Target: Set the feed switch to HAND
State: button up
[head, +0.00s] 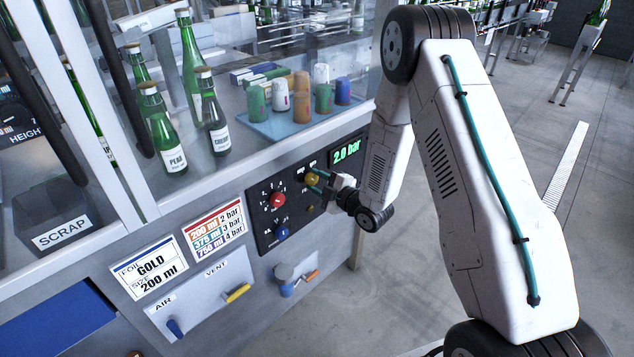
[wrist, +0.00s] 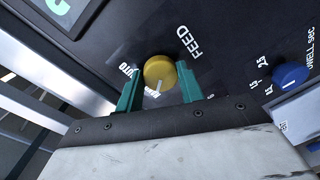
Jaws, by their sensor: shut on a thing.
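The feed switch is a round yellow knob (head: 312,178) on the black control panel; it also shows in the wrist view (wrist: 160,72) beside the word FEED. My gripper (head: 317,180) has its two green fingers on either side of the knob, shut on it, as the wrist view also shows (wrist: 161,78). A white pointer line on the knob points down toward my gripper's body in the wrist view. The word AUTO lies left of the knob, partly behind a finger. Another small label below the knob is mostly hidden, so I cannot read it.
On the same panel are a red knob (head: 278,200), a blue dwell knob (head: 281,233) and a green display (head: 346,150) reading 2.0 bar. Green bottles (head: 165,132) and a blue tray (head: 268,123) of coloured capsules stand above.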

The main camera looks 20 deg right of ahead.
jog(key=o, duration=1)
jog(key=v, duration=0.7)
jog(key=shift+s+d, duration=0.15)
jog(key=shift+s, duration=0.25)
